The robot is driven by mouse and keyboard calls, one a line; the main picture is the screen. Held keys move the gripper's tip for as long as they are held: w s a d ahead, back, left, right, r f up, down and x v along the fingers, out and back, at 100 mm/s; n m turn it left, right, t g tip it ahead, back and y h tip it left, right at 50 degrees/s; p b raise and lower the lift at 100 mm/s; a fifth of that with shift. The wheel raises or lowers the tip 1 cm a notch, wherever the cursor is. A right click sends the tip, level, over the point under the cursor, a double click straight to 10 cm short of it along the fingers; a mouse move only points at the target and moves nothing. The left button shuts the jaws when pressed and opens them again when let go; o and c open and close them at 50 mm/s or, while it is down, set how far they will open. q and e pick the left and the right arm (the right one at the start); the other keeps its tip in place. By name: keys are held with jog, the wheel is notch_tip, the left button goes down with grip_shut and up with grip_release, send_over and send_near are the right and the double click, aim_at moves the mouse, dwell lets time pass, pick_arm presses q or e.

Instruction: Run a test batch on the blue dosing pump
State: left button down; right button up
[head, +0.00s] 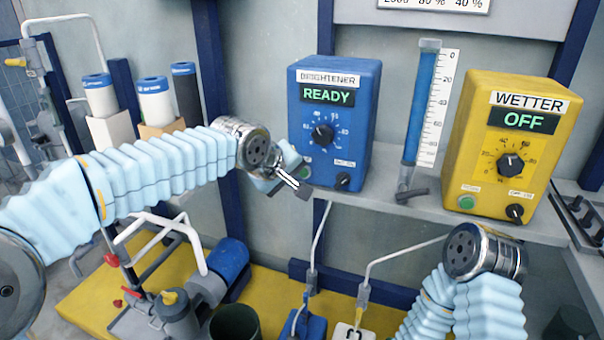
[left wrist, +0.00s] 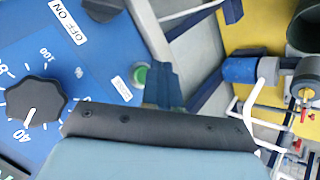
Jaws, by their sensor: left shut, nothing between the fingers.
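The blue dosing pump (head: 360,115), labelled BRIGHTENER, stands on the shelf and its display (head: 327,95) reads READY. Its black dial (head: 323,135) shows large in the left wrist view (left wrist: 36,101), its pointer mark near 40. A green button (left wrist: 140,75) is low on the pump's face. A dark ON/OFF switch (head: 343,181) is at the lower right of the face. My left gripper (head: 303,188) is shut and empty at the lower left of the pump. Its fingertips (left wrist: 164,84) appear close beside the green button; I cannot tell whether they touch. My right gripper's fingers are hidden.
A yellow pump (head: 540,130) labelled WETTER, reading OFF, stands to the right. A graduated tube (head: 420,110) with blue liquid stands between the pumps. Hoses, a motor and piping (head: 165,235) fill the area below the shelf (head: 440,210). White canisters (head: 154,100) stand at the left.

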dwell(0.5)
pick_arm(q)
jog(key=shift+w+d, duration=0.15)
jog(key=shift+w, duration=0.2)
jog(key=shift+w+d+p, duration=0.2)
jog(key=shift+w+p, duration=0.1)
jog(key=shift+w, duration=0.2)
dwell(0.6)
jog(key=shift+s, duration=0.1)
jog(key=shift+s+a+b, duration=0.35)
jog(key=shift+s+b, duration=0.3)
jog(key=shift+s, duration=0.15)
jog(key=s+b, duration=0.1)
jog(key=s+a+b, duration=0.1)
jog(key=s, duration=0.1)
jog(key=s+a+b, duration=0.1)
jog(key=shift+s, duration=0.3)
